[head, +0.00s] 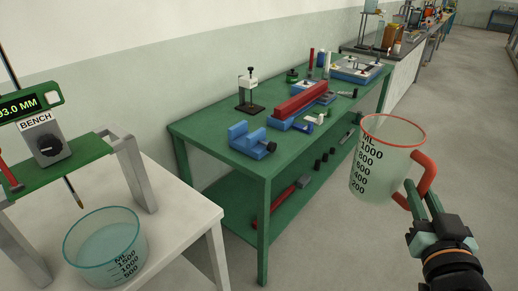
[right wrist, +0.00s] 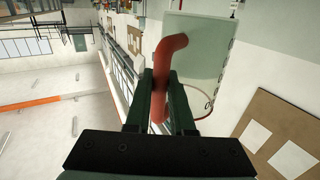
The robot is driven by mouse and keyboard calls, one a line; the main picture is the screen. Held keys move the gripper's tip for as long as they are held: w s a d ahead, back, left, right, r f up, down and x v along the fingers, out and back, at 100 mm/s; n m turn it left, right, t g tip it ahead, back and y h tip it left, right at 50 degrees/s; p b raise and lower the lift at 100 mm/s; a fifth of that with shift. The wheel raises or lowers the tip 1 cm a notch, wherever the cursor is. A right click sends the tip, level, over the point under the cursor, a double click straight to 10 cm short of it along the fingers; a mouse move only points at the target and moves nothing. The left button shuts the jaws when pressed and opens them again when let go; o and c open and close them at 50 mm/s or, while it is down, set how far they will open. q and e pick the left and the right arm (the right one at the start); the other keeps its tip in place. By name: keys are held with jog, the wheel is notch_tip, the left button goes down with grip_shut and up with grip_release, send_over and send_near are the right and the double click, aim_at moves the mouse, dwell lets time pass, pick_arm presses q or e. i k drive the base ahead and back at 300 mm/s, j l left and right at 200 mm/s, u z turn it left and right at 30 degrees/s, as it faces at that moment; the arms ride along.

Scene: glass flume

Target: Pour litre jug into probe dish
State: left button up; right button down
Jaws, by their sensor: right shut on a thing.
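The litre jug (head: 384,170) is clear with black marks up to 1000 and a red rim and handle. It is held in the air at the right, nearly upright; I cannot make out any liquid in it. My right gripper (head: 420,197) is shut on its red handle, which also shows between the fingers in the right wrist view (right wrist: 170,45). The probe dish (head: 106,247) is a wide clear bowl with a teal rim and marks to 1500, on the white bench at lower left. A probe tip (head: 74,194) hangs above it. My left gripper is out of view.
A gauge stand (head: 50,142) with a green shelf and grey legs stands over the white bench (head: 178,232). A green workbench (head: 225,146) with a blue vice, red bar and tools lies between dish and jug. Open floor (head: 320,240) is below the jug.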

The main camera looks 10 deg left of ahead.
aim_at(108, 247)
jog(key=i+l, duration=1.1)
jog(key=l, duration=0.25)
jog(key=i+u, duration=0.1)
jog(key=u, duration=2.4)
jog(key=j+u, duration=0.2)
jog(key=i+j, duration=0.35)
